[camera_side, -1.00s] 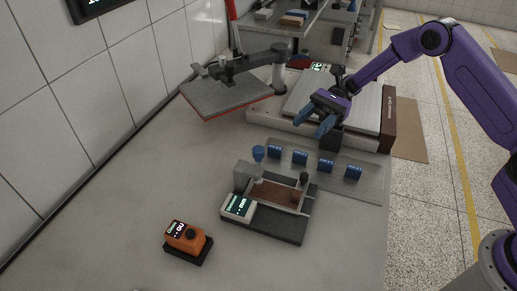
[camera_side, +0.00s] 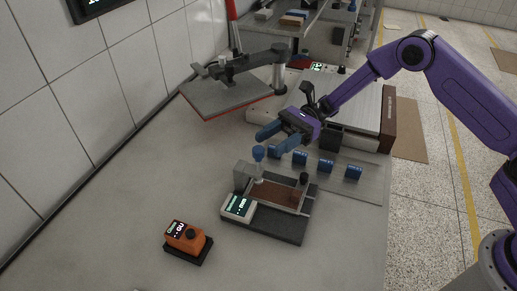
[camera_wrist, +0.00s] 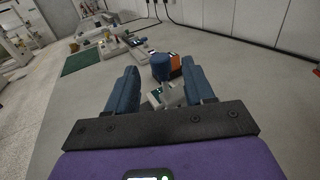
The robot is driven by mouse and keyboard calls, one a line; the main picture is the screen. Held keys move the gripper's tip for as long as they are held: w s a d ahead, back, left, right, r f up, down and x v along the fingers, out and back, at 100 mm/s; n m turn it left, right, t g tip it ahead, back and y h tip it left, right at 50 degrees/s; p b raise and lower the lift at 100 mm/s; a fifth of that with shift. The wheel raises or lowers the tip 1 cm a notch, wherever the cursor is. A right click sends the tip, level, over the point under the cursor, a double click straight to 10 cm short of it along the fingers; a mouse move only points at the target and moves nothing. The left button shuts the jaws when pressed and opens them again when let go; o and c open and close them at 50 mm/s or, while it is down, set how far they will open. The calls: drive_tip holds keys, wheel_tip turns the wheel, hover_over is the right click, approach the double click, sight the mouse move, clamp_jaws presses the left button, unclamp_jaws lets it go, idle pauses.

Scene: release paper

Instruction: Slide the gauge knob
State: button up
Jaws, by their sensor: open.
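The gauge (camera_side: 262,222) sits on a dark base in the middle of the table, with a digital readout (camera_side: 238,206) at its left front. My gripper (camera_side: 262,139) is open, with blue fingers just above and behind the knob in the side view. In the wrist view, the knob (camera_wrist: 160,66) shows between and beyond my open fingers (camera_wrist: 161,90). I cannot tell whether a finger touches it.
An orange device (camera_side: 186,236) lies at the front left. A grey plate on an arm (camera_side: 225,94) stands behind.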

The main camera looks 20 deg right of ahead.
sight(258, 149)
drive_tip(key=shift+x, duration=2.6)
